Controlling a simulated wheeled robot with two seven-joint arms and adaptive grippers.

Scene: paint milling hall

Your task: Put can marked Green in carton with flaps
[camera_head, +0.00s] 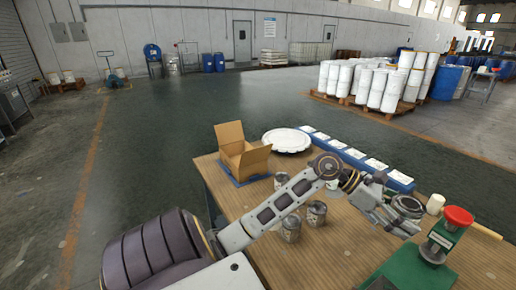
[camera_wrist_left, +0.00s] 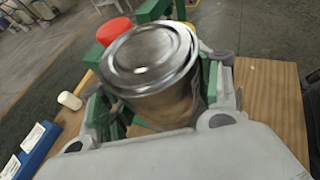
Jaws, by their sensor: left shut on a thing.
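My left gripper (camera_head: 400,222) is shut on a metal can (camera_head: 408,205), held above the right part of the table. In the left wrist view the can (camera_wrist_left: 150,58) shows its shiny round lid between the fingers; no marking is readable. The open cardboard carton with flaps (camera_head: 243,158) stands at the table's far left, well away from the gripper. Other metal cans stand on the table, among them one at the front (camera_head: 291,228), one beside it (camera_head: 316,213) and one near the carton (camera_head: 281,181). Their labels are too small to read. My right gripper is not in view.
A green device with a red top (camera_head: 458,218) stands close right of the gripper. A white cup (camera_head: 435,203) is behind it. A white plate (camera_head: 287,140) and a long blue holder with white cards (camera_head: 360,159) line the far edge. My left arm spans the table.

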